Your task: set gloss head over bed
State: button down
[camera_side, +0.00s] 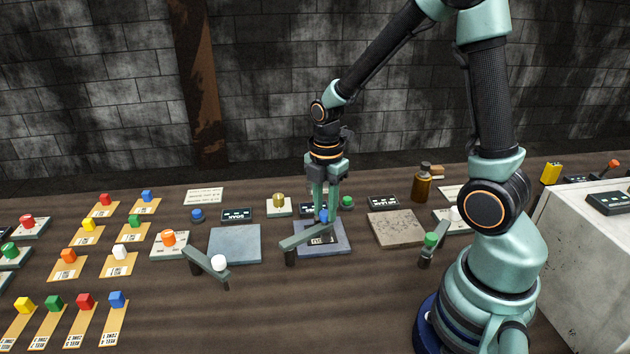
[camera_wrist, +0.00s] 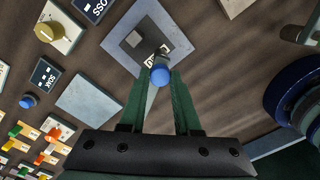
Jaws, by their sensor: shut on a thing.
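My gripper (camera_side: 322,217) reaches down from above, its two fingers shut on the blue knob (camera_side: 323,214) of the middle swing arm (camera_side: 300,241). That grey arm lies across the front of a blue-grey square bed plate (camera_side: 341,247), which carries a small printed label. In the wrist view the blue knob (camera_wrist: 160,75) sits between my fingertips (camera_wrist: 160,78), over the near corner of the plate (camera_wrist: 116,42). The label is partly hidden and I cannot read it. I cannot tell from any marking which head is the gloss one.
A white-knobbed arm (camera_side: 205,264) rests in front of a plain blue-grey plate (camera_side: 234,244). A green-knobbed arm (camera_side: 440,234) stands right of a speckled plate (camera_side: 397,228). A brown bottle (camera_side: 422,186) stands behind. Several coloured blocks on tags fill the left side.

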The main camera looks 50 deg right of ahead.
jog(key=shift+w+d+n, duration=0.15)
jog(key=shift+w+n, duration=0.7)
jog(key=shift+n, duration=0.15)
jog(key=c, duration=0.6)
grip_release()
jog(key=shift+r, duration=0.1)
notch_tip(320, 180, up, 12)
